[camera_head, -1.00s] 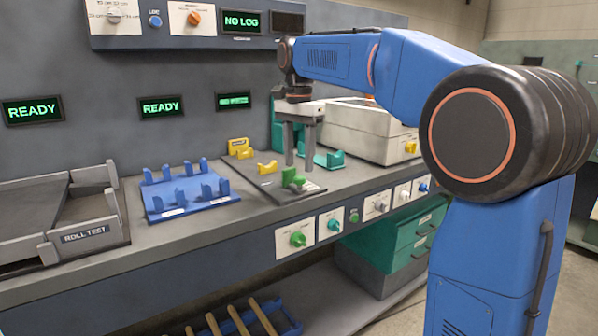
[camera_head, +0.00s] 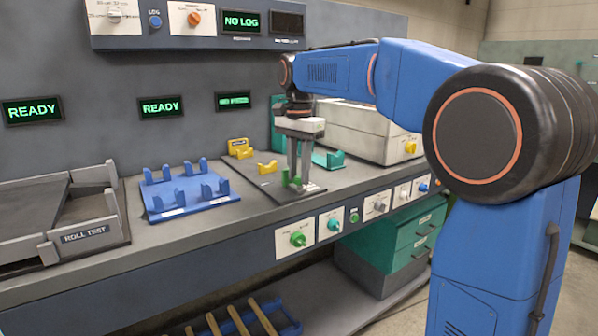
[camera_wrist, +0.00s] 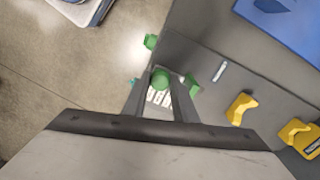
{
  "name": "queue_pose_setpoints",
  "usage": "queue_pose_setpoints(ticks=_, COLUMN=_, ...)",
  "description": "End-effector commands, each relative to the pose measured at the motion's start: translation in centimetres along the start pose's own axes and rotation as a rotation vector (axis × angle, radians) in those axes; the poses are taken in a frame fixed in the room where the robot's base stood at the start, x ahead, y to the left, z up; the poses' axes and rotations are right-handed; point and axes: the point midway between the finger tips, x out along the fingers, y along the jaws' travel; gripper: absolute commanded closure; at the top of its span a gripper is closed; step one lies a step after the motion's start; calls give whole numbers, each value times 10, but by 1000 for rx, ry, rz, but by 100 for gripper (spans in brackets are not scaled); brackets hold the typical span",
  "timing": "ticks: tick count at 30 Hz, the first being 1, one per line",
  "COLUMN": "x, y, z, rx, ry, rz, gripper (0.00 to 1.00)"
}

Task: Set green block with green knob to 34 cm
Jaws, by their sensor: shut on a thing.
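The green block (camera_head: 285,177) sits on a dark grey plate (camera_head: 276,191) on the bench. In the wrist view the block (camera_wrist: 191,84) shows beside one finger, and its round green knob (camera_wrist: 160,79) is between the fingers. My gripper (camera_head: 298,179) points down and is shut on the green knob; its fingers hide part of the block in the head view. Pale scale marks (camera_wrist: 158,98) show beside the knob in the wrist view; I cannot read the numbers.
Yellow blocks (camera_head: 267,169) stand behind and left of the green block. A panel with a green knob (camera_head: 298,239) is on the bench front. A small screen (camera_head: 233,101) has unreadable text.

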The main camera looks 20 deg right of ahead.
Motion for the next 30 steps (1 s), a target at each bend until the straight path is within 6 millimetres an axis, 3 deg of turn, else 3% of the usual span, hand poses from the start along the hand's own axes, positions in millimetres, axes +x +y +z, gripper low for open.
queue_pose_setpoints(ticks=8, x=0, y=-19, z=-5, rx=0, ry=0, rz=-1, gripper=100)
queue_pose_setpoints(ticks=16, x=0, y=-19, z=-5, rx=0, ry=0, rz=-1, gripper=100)
queue_pose_setpoints(ticks=17, x=0, y=-19, z=-5, rx=0, ry=0, rz=-1, gripper=67)
queue_pose_setpoints(ticks=18, x=0, y=-19, z=-5, rx=0, ry=0, rz=-1, gripper=58)
queue_pose_setpoints(ticks=30, x=-5, y=-19, z=-5, rx=0, ry=0, rz=-1, gripper=56)
